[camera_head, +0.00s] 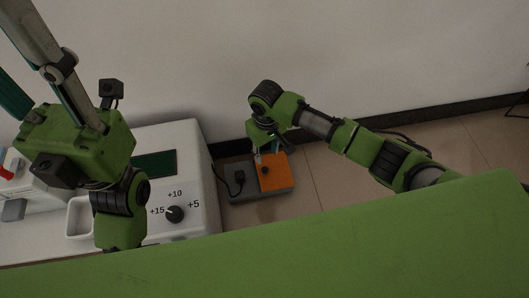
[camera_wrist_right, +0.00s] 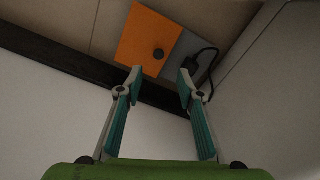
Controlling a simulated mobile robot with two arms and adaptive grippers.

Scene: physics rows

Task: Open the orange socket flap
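The orange flap (camera_head: 281,181) lies flat on a grey socket box (camera_head: 246,193) on the floor by the wall. A dark round knob (camera_head: 265,171) stands on the flap. In the right wrist view the flap (camera_wrist_right: 138,37) and the knob (camera_wrist_right: 158,54) lie beyond my fingertips. My right gripper (camera_head: 265,155) hangs over the wall-side edge of the flap in the head view. In the wrist view its two fingers (camera_wrist_right: 160,73) are spread apart with nothing between them. Whether a fingertip touches the flap, I cannot tell. The fingers of my left gripper do not show.
A black plug (camera_head: 239,177) with a cable sits on the socket box beside the flap. A white appliance with a dial (camera_head: 175,214) stands left of the box. The wall and a dark baseboard (camera_head: 326,137) run behind. The tiled floor right of the box is clear.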

